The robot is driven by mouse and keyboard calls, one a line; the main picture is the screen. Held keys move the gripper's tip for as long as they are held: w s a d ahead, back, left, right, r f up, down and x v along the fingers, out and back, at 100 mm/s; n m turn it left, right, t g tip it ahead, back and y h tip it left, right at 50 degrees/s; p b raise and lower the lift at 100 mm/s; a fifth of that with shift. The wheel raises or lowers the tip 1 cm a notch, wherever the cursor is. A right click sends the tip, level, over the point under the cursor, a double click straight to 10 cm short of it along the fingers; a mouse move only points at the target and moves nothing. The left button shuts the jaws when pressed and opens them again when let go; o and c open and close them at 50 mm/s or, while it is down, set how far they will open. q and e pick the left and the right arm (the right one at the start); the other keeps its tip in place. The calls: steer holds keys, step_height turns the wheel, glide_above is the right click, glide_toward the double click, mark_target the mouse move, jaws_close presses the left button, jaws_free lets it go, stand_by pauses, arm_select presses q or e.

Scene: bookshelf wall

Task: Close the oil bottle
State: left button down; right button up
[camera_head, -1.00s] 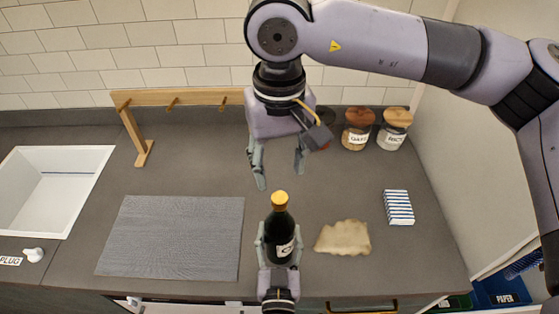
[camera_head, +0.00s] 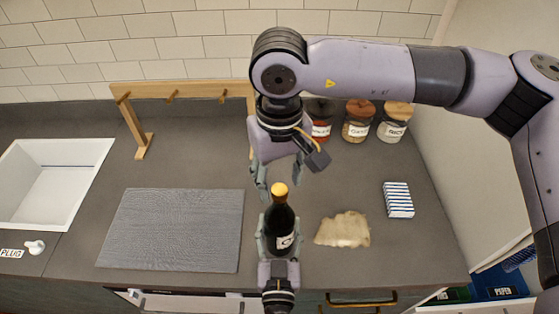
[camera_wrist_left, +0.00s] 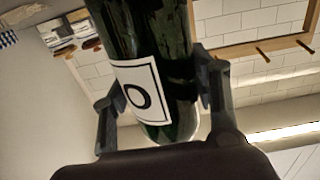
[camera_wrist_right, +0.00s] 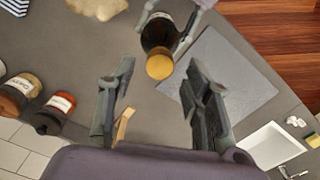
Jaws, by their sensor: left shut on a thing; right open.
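The oil bottle (camera_head: 281,236) is dark green with a pale label and stands upright near the counter's front edge. A yellow cap (camera_head: 280,191) sits on its top. My left gripper (camera_head: 279,240) is shut around the bottle's body; the left wrist view shows a finger on each side of the bottle (camera_wrist_left: 150,70). My right gripper (camera_head: 277,190) is open and empty, pointing down just above and behind the cap. In the right wrist view the cap (camera_wrist_right: 160,65) lies beyond the space between the open fingertips. Whether the cap is fully seated I cannot tell.
A crumpled beige cloth (camera_head: 343,229) lies right of the bottle, with a striped folded cloth (camera_head: 398,200) farther right. A grey mat (camera_head: 172,230) lies left. Several jars (camera_head: 358,122) and a wooden rack (camera_head: 185,90) stand at the back. The sink (camera_head: 55,180) is far left.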

steer(key=shift+f, duration=1.05)
steer(key=shift+c, duration=0.5)
jaws_close()
